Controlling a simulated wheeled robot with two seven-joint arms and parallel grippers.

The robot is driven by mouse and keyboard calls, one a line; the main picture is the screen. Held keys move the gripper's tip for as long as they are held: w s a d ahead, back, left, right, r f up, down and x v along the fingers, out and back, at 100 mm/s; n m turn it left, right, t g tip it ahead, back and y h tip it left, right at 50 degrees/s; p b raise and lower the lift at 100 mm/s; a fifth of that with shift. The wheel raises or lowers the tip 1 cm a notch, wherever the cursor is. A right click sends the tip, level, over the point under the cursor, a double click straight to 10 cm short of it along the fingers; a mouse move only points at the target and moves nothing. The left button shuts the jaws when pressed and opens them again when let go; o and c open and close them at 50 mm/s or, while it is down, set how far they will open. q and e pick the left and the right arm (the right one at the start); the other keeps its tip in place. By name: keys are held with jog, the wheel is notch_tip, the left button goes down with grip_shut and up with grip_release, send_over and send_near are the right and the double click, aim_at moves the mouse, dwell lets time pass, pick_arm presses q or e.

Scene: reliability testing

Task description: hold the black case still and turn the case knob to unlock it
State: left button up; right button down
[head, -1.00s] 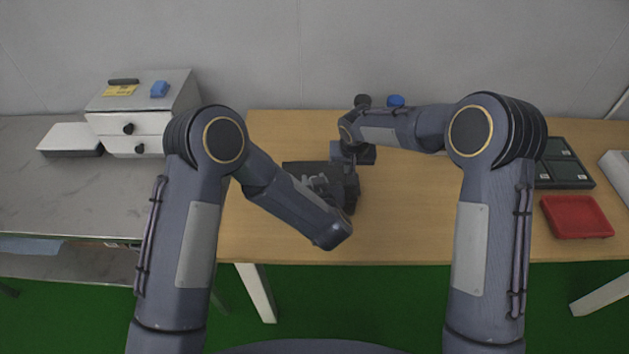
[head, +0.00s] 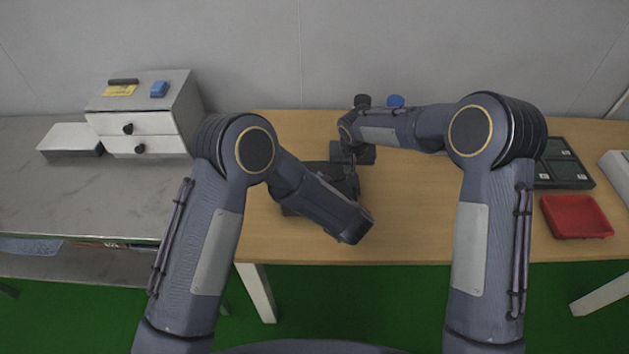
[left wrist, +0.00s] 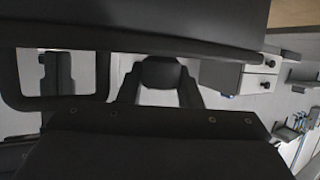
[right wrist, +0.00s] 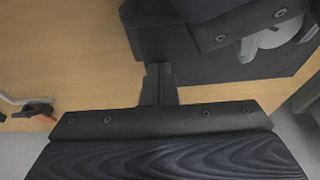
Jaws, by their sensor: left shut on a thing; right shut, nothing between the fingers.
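The black case (head: 291,208) lies on the wooden table in the head view, largely covered by my left forearm. Its dark side (right wrist: 148,36) also shows in the right wrist view. My left gripper (left wrist: 160,88) is hidden behind its arm in the head view. In the left wrist view its fingers sit either side of a dark rounded piece that looks like the case knob (left wrist: 160,73). My right gripper (head: 352,160) is at the case's far right side. In the right wrist view its fingers (right wrist: 158,76) are together and empty, close against the case edge; contact is unclear.
A white drawer cabinet (head: 160,122) stands on the grey table at left. A red tray (head: 575,218) and a dark compartment tray (head: 562,168) are at right. A blue object (head: 396,101) and a dark one (head: 362,101) are behind my right arm. Front middle table is clear.

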pick_arm(q)
jog(key=o, duration=1)
jog(key=shift+s+d, duration=0.15)
jog(key=v, duration=0.7)
jog(key=shift+s+r, duration=0.25)
jog(key=shift+s, duration=0.1)
